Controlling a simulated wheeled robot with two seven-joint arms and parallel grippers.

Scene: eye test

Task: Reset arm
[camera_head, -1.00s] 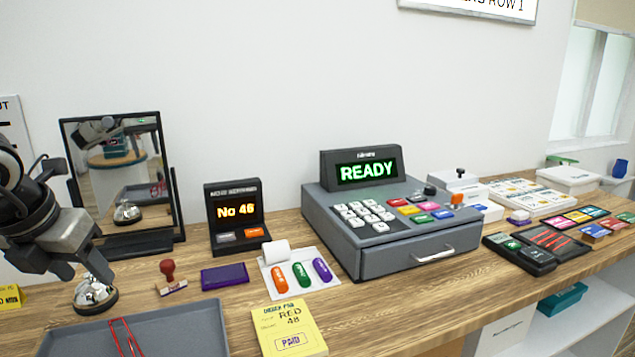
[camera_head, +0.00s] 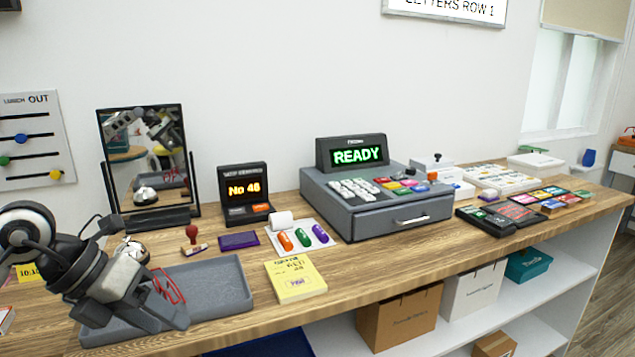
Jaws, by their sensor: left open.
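My left gripper (camera_head: 138,316) comes in from the left edge and is tilted downward. Its fingers are spread apart with nothing seen between them. It is in front of or over the left part of the grey tray (camera_head: 225,291), hiding some of it; contact with the tray cannot be told. Red-framed glasses (camera_head: 170,287) lie in the tray just beside the gripper and are partly covered by it. A silver bell (camera_head: 132,250) stands behind the gripper. My right gripper is not in view directly.
A yellow pad (camera_head: 296,280), purple ink pad (camera_head: 239,240), red-handled stamp (camera_head: 193,240), number display (camera_head: 245,195) and mirror (camera_head: 145,160) stand close by. The cash register (camera_head: 375,205) reads READY. Bare wood (camera_head: 375,265) lies along the counter's front edge.

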